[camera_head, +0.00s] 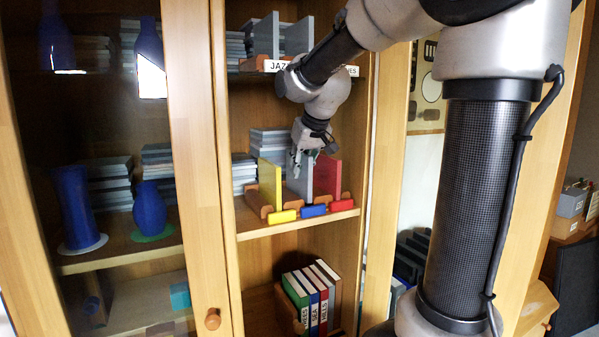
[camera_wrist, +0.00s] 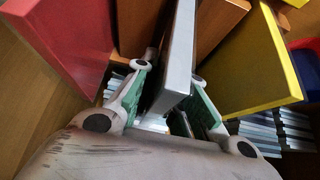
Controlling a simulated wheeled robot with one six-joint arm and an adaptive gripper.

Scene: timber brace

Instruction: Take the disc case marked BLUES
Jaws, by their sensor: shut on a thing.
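My gripper (camera_head: 298,165) reaches into the middle shelf of the cabinet. In the wrist view my gripper (camera_wrist: 172,82) is shut on a thin grey case (camera_wrist: 180,45), with a green-lined finger on each side of it. The grey case (camera_head: 304,186) stands upright between a yellow case (camera_head: 270,184) and a red case (camera_head: 327,178). No lettering shows on it. On the shelf above, a label reading JAZ (camera_head: 278,65) and a partly hidden label ending in ES (camera_head: 351,71) sit before grey upright cases (camera_head: 266,36); my arm hides what lies between.
Yellow (camera_head: 283,216), blue (camera_head: 314,211) and red (camera_head: 342,205) tags line the middle shelf's front edge. Books (camera_head: 313,291) stand on the shelf below. A glass door with a wooden frame (camera_head: 196,150) is at left, with blue vases (camera_head: 74,205) behind it.

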